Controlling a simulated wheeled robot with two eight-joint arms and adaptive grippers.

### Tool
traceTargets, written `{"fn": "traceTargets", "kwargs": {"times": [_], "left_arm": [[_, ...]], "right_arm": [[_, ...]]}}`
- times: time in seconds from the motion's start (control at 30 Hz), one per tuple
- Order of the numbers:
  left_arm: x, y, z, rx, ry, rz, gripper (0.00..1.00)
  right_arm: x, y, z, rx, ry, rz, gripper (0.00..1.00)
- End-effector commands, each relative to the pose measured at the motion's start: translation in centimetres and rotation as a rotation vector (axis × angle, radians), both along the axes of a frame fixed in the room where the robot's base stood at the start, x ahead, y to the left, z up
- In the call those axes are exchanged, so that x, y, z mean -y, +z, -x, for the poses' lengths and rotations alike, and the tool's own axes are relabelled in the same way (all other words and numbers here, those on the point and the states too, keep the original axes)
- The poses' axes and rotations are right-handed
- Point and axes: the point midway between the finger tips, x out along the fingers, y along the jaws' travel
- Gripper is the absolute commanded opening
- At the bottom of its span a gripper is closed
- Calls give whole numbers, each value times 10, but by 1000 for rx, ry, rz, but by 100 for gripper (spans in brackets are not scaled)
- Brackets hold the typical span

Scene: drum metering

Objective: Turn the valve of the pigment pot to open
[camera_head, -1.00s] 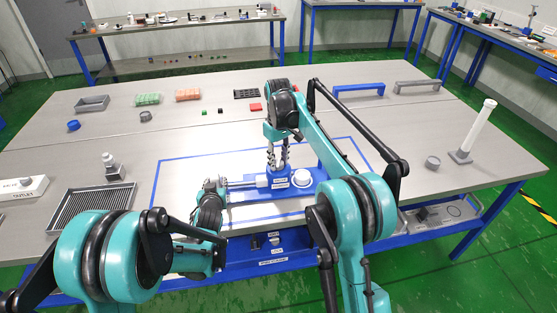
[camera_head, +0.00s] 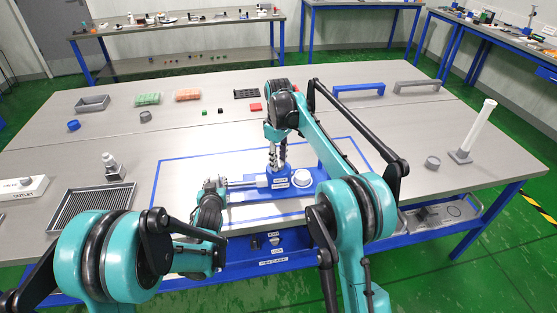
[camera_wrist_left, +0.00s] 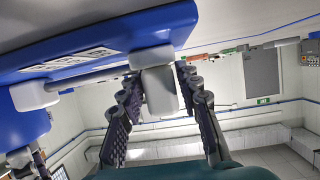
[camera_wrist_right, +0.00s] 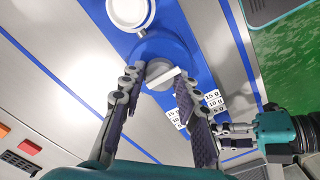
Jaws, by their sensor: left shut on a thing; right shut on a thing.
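The blue pigment pot (camera_wrist_right: 172,45) stands on a blue base (camera_head: 312,186) inside the blue outline on the table. Its valve (camera_wrist_right: 163,79), a round grey part with a pale bar across it, lies between the fingers of my right gripper (camera_wrist_right: 160,82), which is shut on it from above. My left gripper (camera_head: 223,186) is shut on a white block (camera_wrist_left: 159,92) at the end of a grey rod (camera_wrist_left: 90,77) left of the base.
A white round dish (camera_wrist_right: 130,12) sits on the base beside the pot; labels with gram marks (camera_wrist_right: 214,102) are close by. A ribbed tray (camera_head: 92,205) lies at left. A white tube (camera_head: 476,128) stands at right. The blue outline's right half is mostly clear.

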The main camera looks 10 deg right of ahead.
Motion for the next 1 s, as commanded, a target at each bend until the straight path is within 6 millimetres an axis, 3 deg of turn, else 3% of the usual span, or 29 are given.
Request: {"fn": "traceTargets", "kwargs": {"times": [0.07, 0.1, 0.17, 0.2, 0.57, 0.67, 1.0], "left_arm": [[0, 0, 0, 1, 0, 0, 0], [0, 0, 0, 1, 0, 0, 0], [0, 0, 0, 1, 0, 0, 0], [0, 0, 0, 1, 0, 0, 0], [0, 0, 0, 0, 0, 0, 0], [0, 0, 0, 0, 0, 0, 0], [0, 0, 0, 0, 0, 0, 0]], "right_arm": [[0, 0, 0, 1, 1, 0, 2], [0, 0, 0, 1, 0, 0, 34], [0, 0, 0, 1, 0, 0, 50], [0, 0, 0, 1, 0, 1, 52], [0, 5, 0, 0, -1, 0, 52], [0, 18, 0, 0, -1, 0, 52], [0, 91, 0, 0, 0, 0, 52]]}}
